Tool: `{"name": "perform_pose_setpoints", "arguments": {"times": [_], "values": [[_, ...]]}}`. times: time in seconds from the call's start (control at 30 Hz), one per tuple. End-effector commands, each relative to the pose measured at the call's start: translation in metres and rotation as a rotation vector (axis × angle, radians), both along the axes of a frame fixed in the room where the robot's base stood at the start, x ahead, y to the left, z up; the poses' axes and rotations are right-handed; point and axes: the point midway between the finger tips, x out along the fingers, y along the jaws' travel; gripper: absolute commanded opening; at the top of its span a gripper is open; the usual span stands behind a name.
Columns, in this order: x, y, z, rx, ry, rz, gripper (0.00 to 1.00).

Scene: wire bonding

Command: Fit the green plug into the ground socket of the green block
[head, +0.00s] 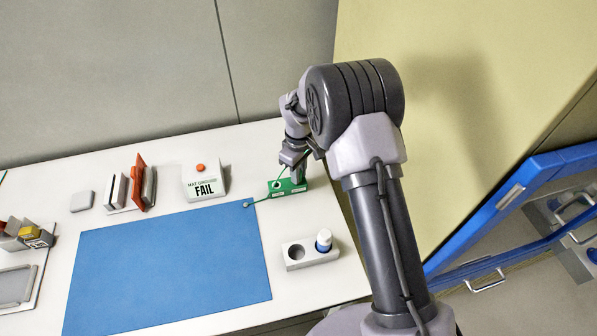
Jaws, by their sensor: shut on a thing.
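The green block (289,191) sits on the white table beyond the right end of the blue mat, with white labels on its front. A dark round socket with a pale rim (276,185) shows at its left part. My gripper (298,165) is over the right part of the block, shut on the green plug (300,174), which is small and partly hidden by the fingers. I cannot tell whether the plug is in the block or just above it. A thin green cord runs from the block's left side to a stud on the mat's corner.
The blue mat (170,270) covers the table's middle. A white box reading FAIL with an orange button (204,182) stands behind it. A white holder (297,265) with a blue-and-white bottle (323,240) stands in front of the block. A blue-framed cart (520,205) is at right.

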Motion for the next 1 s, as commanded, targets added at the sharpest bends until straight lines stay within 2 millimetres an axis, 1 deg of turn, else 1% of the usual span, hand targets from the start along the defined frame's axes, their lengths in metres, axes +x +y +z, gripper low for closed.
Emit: {"name": "perform_pose_setpoints", "arguments": {"times": [0.17, 0.2, 0.27, 0.3, 0.57, 0.63, 0.67, 0.77, 0.87, 0.9, 1.0], "values": [[0.0, 0.0, -0.005, 0.0, 0.0, 0.0, 0.0], [0.0, 0.0, -0.005, 0.0, 0.0, 0.0, 0.26], [0.0, 0.0, -0.004, 0.0, 0.0, 0.0, 0.37], [0.0, 0.0, -0.004, 0.0, 0.0, 0.0, 0.45], [0.0, 0.0, -0.004, 0.0, 0.0, 0.0, 0.45], [0.0, 0.0, 0.0, 0.0, 0.0, 0.0, 0.45], [0.0, 0.0, 0.003, 0.0, 0.0, -0.001, 0.45], [0.001, 0.0, 0.028, 0.0, -0.003, -0.001, 0.45], [0.001, 0.0, 0.063, 0.0, -0.004, 0.001, 0.45], [0.001, 0.0, 0.078, 0.001, -0.003, 0.0, 0.45], [0.001, 0.0, 0.111, 0.0, -0.004, 0.0, 0.45]]}}
